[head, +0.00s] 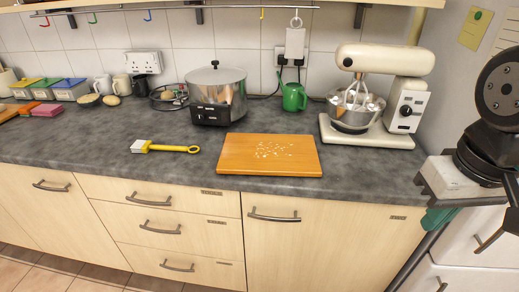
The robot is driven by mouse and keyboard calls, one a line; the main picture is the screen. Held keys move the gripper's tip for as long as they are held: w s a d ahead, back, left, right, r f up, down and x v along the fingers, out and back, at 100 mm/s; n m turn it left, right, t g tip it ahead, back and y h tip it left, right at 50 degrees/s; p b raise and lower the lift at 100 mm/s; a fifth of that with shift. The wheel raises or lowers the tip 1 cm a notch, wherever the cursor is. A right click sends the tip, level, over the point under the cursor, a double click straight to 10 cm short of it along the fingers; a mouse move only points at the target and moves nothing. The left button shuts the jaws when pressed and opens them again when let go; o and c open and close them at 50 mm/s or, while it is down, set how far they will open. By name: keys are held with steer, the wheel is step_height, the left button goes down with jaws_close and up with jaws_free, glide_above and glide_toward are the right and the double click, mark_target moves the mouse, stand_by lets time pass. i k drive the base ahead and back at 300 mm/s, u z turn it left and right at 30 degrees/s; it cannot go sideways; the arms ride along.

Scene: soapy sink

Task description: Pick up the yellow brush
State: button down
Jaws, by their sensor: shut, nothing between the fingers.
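The yellow brush (168,148) lies flat on the grey worktop, left of the wooden board. Its pale bristle end points left and its yellow handle, with a ring at the tip, points right. My gripper (438,218) is at the right side of the head view, in front of the worktop's right end and far to the right of the brush. It is shut and holds nothing. Its teal fingers hang below its dark frame.
A wooden board (244,154) with pale crumbs lies right of the brush. Behind stand a steel pot (226,90), a green jug (293,96) and a cream stand mixer (385,62). Bare worktop surrounds the brush. A rail (180,8) with hooks runs above.

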mark_target(141, 146)
steer(key=u, duration=0.4)
steer(key=k, duration=0.5)
steer(key=u, duration=1.4)
steer(key=i, duration=1.5)
steer(key=z, duration=1.1)
steer(key=i, duration=0.35)
steer(key=z, duration=0.4)
